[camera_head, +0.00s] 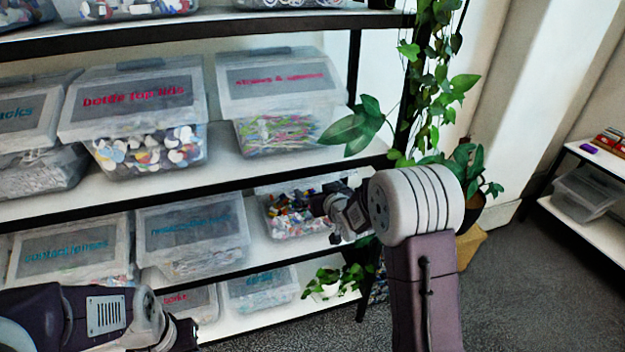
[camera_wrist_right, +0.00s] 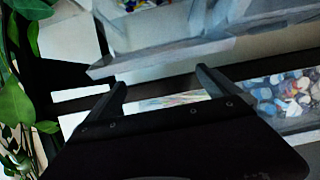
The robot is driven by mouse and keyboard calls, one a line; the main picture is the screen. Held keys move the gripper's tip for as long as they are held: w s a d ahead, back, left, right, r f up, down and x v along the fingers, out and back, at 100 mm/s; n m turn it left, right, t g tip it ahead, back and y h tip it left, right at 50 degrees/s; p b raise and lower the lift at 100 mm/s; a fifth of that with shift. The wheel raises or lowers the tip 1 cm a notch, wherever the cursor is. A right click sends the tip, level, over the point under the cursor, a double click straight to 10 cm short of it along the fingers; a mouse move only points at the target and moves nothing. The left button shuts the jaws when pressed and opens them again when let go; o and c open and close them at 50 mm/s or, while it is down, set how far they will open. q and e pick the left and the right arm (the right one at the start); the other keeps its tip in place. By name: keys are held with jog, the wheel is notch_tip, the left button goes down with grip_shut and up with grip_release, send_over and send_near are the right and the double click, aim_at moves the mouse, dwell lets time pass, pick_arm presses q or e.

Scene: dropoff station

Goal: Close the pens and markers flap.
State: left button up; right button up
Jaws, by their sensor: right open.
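The open bin (camera_head: 290,217) with colourful, pen-like contents stands at the right end of the third shelf in the head view. No label shows on it, and its flap seems raised above the opening; the right part is hidden by my right gripper. My right gripper (camera_head: 335,220) is at the bin's right front and open. In the right wrist view the gripper (camera_wrist_right: 161,80) has its fingers apart with nothing clearly between them. A pale translucent panel (camera_wrist_right: 175,58) lies just beyond the fingertips. My left gripper (camera_head: 182,335) is at the lower left, its fingers not clear.
Closed labelled bins stand left of the open bin (camera_head: 190,232) and above it, including straws (camera_head: 280,85) and bottle top lids (camera_head: 135,100). Shelf edges (camera_head: 240,178) run above and below. Hanging leaves (camera_head: 365,125) and a black post are close right. A small plant (camera_head: 330,288) stands below.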

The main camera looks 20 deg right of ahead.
aim_at(311, 182)
jog(key=p+x, duration=0.1)
jog(key=x, duration=0.4)
jog(key=p+x, duration=0.1)
jog(key=x, duration=0.2)
jog(key=shift+w+d+f+p, duration=0.2)
jog(key=shift+w+d+p, duration=0.05)
jog(key=shift+d+p, duration=0.1)
jog(key=shift+w+a+f, duration=0.1)
jog(key=shift+w+a, duration=0.15)
jog(key=shift+w, duration=0.05)
jog(key=shift+d, duration=0.1)
